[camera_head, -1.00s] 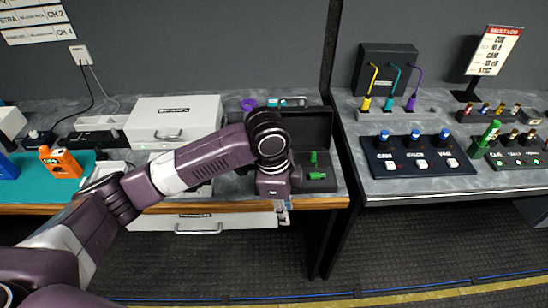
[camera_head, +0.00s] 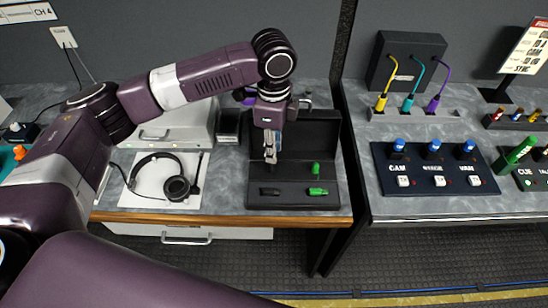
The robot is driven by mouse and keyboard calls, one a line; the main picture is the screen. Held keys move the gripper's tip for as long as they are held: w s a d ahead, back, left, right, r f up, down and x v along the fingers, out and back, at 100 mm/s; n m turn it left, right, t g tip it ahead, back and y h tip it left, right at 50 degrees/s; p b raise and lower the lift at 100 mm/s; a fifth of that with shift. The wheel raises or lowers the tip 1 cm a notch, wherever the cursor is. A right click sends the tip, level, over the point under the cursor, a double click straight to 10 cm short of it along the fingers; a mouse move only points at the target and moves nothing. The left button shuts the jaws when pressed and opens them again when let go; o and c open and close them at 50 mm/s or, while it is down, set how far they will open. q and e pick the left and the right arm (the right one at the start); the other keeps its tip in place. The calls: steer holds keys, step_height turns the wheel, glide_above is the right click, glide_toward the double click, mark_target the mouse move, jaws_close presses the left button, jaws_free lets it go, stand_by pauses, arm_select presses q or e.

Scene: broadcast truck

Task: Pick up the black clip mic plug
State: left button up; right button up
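An open black case (camera_head: 258,202) lies at the front edge of the left counter. A small black piece (camera_head: 269,191), which looks like the black clip mic plug, lies in its front left part and is hard to make out against the dark lining. A green plug (camera_head: 318,191) lies to its right, and another green piece (camera_head: 316,169) stands behind that. My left gripper (camera_head: 271,158) points down above the left part of the case, behind and above the black piece and apart from it. Its fingers show edge-on, so their opening is unclear. My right gripper is out of view.
A headset (camera_head: 176,187) lies on a white sheet left of the case. A white box stands behind it, partly hidden by my arm. On the right counter are a dark button panel (camera_head: 432,182) and a cable stand (camera_head: 402,72).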

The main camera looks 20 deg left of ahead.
mark_target(271, 165)
arm_select(q)
steer(key=f, duration=0.1)
steer(key=f+p, duration=0.1)
steer(key=s+a+f, duration=0.1)
steer(key=f, duration=0.1)
steer(key=shift+p, duration=0.4)
steer(key=shift+w+d+f, duration=0.1)
steer(key=shift+w+f, duration=0.05)
steer(key=shift+f, duration=0.4)
steer(key=shift+w+f, duration=0.1)
steer(key=shift+f, duration=0.65)
jaws_close()
steer(key=shift+r, duration=0.15)
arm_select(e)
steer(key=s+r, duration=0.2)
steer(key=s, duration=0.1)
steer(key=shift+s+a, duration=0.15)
